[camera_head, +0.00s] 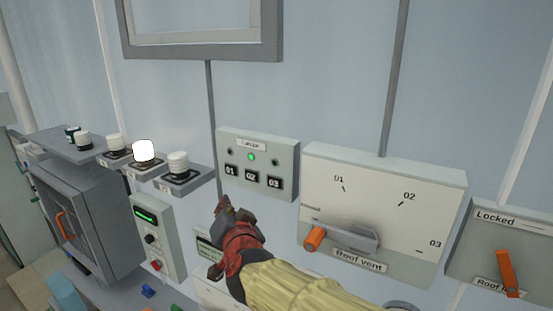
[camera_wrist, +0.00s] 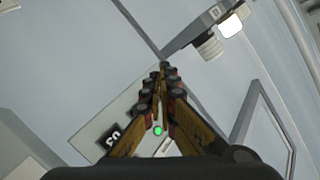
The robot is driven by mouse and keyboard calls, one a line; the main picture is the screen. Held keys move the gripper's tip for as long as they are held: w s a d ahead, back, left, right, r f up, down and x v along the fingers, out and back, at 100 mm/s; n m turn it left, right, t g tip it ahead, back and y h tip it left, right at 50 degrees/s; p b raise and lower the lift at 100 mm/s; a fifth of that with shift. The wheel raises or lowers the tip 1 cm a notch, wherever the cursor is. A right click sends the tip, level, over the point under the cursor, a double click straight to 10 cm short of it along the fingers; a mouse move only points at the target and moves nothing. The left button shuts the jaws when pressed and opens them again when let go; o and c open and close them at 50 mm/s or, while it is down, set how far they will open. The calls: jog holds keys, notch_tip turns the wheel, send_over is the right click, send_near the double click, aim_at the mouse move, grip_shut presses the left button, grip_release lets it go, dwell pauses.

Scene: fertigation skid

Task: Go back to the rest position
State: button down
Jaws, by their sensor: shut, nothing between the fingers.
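My gripper (camera_head: 225,205) is in the middle of the head view, on the end of my arm with its yellowish sleeve and red and black wrist. It is in front of the wall, just below the left end of the lamp box (camera_head: 258,160). In the wrist view my gripper (camera_wrist: 163,70) has its fingers together, with nothing between them. The lamp box's green light (camera_wrist: 158,131) shows between the finger bases. Whether the fingers touch the box cannot be told.
The roof vent panel (camera_head: 380,190) with an orange-tipped lever is to the right, then the locked-label panel (camera_head: 505,250). A controller box (camera_head: 152,235) hangs below the shelves.

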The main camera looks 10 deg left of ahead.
jog(key=s+d+f+n+g+b, duration=0.1)
jog(key=s+f+n+g+b, duration=0.35)
jog(key=s+f, duration=0.9)
jog(key=s+d+f+g+h+b, duration=0.1)
jog(key=s+d+f+b, duration=0.3)
jog(key=d+f+b, duration=0.4)
jog(key=s+d+f+m+g+h+b, duration=0.1)
jog(key=s+d+f+h+b, duration=0.2)
jog(key=d+f+b, duration=0.5)
jog(key=s+d+f+m+g+h+b, duration=0.1)
jog(key=s+d+f+h+b, duration=0.2)
jog(key=d+f, duration=1)
jog(key=s+d+b, duration=0.2)
jog(key=d+b, duration=0.3)
jog(key=d, duration=0.3)
jog(key=shift+s+d+g, duration=0.2)
jog(key=shift+s+g, duration=0.15)
jog(key=shift+s, duration=0.05)
